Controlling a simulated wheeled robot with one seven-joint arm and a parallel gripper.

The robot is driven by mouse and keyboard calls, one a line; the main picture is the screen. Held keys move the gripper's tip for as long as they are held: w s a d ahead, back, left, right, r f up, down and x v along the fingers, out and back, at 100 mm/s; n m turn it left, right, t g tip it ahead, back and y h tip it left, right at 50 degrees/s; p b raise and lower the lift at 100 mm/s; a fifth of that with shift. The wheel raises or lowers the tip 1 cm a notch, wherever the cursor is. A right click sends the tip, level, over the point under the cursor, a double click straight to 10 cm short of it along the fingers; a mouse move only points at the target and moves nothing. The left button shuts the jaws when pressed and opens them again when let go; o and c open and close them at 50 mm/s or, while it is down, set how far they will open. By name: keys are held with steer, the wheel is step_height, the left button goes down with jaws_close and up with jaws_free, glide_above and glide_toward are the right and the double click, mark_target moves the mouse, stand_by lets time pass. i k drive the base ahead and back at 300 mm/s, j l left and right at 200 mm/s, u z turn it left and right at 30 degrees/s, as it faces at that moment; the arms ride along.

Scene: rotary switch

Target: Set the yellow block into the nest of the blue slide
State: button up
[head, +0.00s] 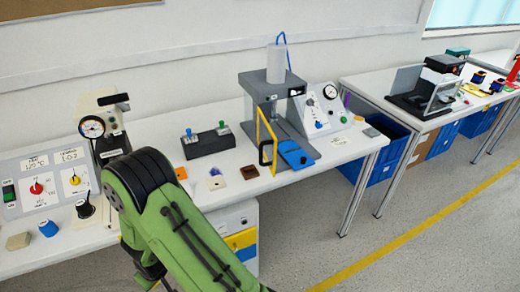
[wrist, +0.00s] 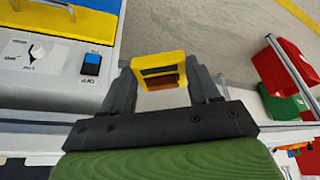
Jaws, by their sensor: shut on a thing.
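A yellow block (wrist: 158,66) with a dark and orange-brown face is between my gripper's (wrist: 165,85) fingers in the wrist view. The fingers are shut on it from both sides, and it is held clear of the floor behind. In the head view my green arm hides my gripper and the held block. The blue slide (head: 295,154) lies at the front of the grey press (head: 271,95) on the bench, right of my arm. Its nest is too small to make out clearly.
A yellow guard frame (head: 267,140) stands at the slide's left. A grey panel (wrist: 50,72) with a knob is close on the wrist view's left.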

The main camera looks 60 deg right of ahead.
mark_target(291, 153)
steer(key=k+l, duration=0.2)
steer(key=l, duration=0.15)
steer(key=k+l, duration=0.15)
steer(key=l, duration=0.15)
steer(key=k+l, duration=0.2)
steer(key=l, duration=0.15)
